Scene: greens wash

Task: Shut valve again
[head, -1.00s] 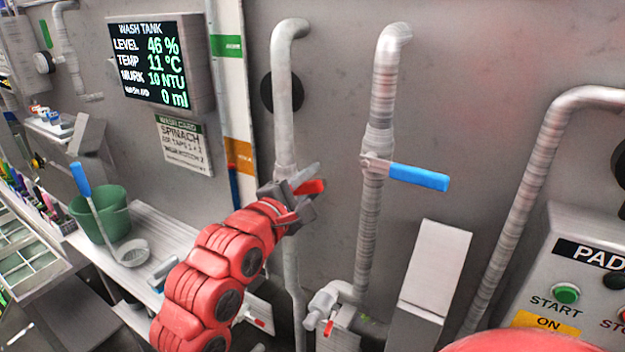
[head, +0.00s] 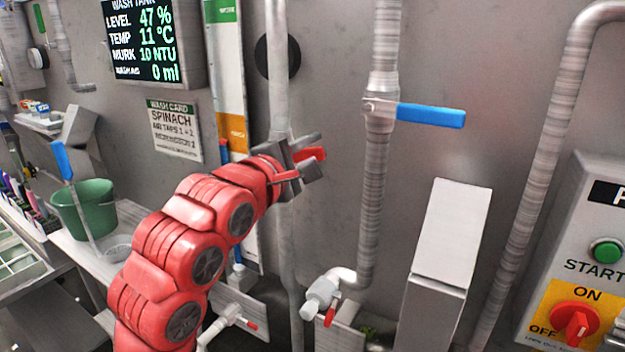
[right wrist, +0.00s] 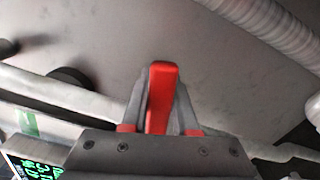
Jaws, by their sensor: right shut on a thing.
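The red valve lever (head: 313,154) is on the left vertical pipe (head: 279,80). It points right, roughly crosswise to the pipe. My right gripper (head: 301,161) is shut on this lever. In the right wrist view the red lever (right wrist: 162,95) stands between the two grey fingers. The valve body is mostly hidden behind the gripper. A second valve with a blue lever (head: 431,115) sits on the middle pipe (head: 375,190), its lever also crosswise. My left gripper is not in view.
The wash tank display (head: 145,42) reads level 47 % and 0 ml. A grey box (head: 447,235) and a control panel (head: 580,265) with a green START button stand to the right. A green bucket (head: 84,209) stands on the left shelf. Small red-handled taps (head: 330,315) are below.

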